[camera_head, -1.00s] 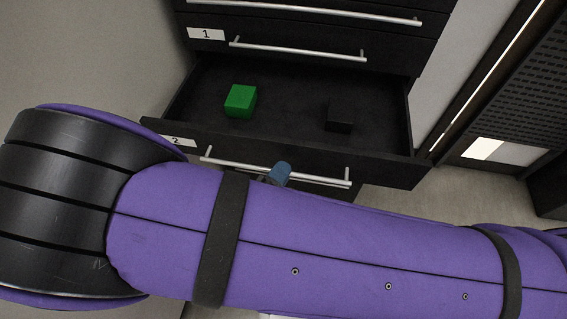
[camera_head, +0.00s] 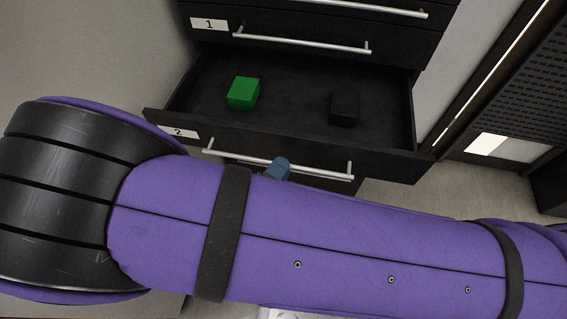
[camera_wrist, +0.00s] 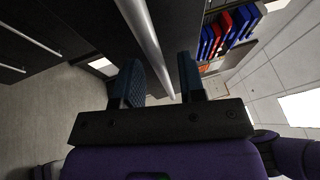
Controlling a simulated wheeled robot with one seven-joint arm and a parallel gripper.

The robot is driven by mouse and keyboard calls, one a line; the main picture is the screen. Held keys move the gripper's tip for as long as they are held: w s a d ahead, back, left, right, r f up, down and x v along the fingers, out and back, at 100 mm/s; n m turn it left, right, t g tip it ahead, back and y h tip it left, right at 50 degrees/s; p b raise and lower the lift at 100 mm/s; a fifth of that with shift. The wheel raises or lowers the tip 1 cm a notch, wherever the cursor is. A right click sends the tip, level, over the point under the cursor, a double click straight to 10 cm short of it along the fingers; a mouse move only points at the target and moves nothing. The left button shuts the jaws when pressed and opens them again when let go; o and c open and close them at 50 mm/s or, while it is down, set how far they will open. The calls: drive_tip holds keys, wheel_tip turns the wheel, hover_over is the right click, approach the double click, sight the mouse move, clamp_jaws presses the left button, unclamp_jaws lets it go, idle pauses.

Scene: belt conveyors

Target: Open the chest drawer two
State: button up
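Drawer two (camera_head: 390,162) of the black chest is pulled well out, with its label "2" on the front. Its silver bar handle (camera_head: 230,157) runs along the front. Inside lie a green cube (camera_head: 243,93) and a black cube (camera_head: 344,109). My gripper (camera_wrist: 160,78) has its blue fingers apart, with the silver handle bar (camera_wrist: 146,32) passing between them. In the head view one blue fingertip (camera_head: 279,167) shows at the handle; my purple arm hides the rest of the gripper.
Drawer one (camera_head: 300,42) above is shut. A dark perforated cabinet (camera_head: 510,90) stands at the right. The wrist view shows a shelf with red and blue books (camera_wrist: 228,32). Bare floor (camera_wrist: 65,115) shows at the left there.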

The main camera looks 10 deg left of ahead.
drive_tip(key=v, duration=0.9)
drive_tip(key=shift+s, duration=0.25)
drive_tip(key=shift+a, duration=0.1)
drive_tip(key=w+d+r+m+g+h, duration=0.1)
drive_tip(key=w+d+r+m+g, duration=0.75)
drive_tip(key=r+m, duration=0.35)
drive_tip(key=w+d+r+m+g+h, duration=0.1)
drive_tip(key=w+d+r+m+g, duration=0.8)
drive_tip(key=r+m, duration=0.3)
drive_tip(key=s+d+r+m+t+y, duration=0.2)
drive_tip(key=s+d+r+m+y, duration=0.3)
drive_tip(key=d+r+m, duration=0.3)
drive_tip(key=s+d+r+m+t+y, duration=0.2)
drive_tip(key=s+d+r+m+y, duration=0.3)
drive_tip(key=d+r+m, duration=0.4)
drive_tip(key=s+d+m, duration=0.1)
drive_tip(key=d+m, duration=0.5)
drive_tip(key=m, duration=0.1)
drive_tip(key=shift+s+d+r, duration=0.2)
drive_tip(key=shift+d+r, duration=0.05)
drive_tip(key=shift+d, duration=0.1)
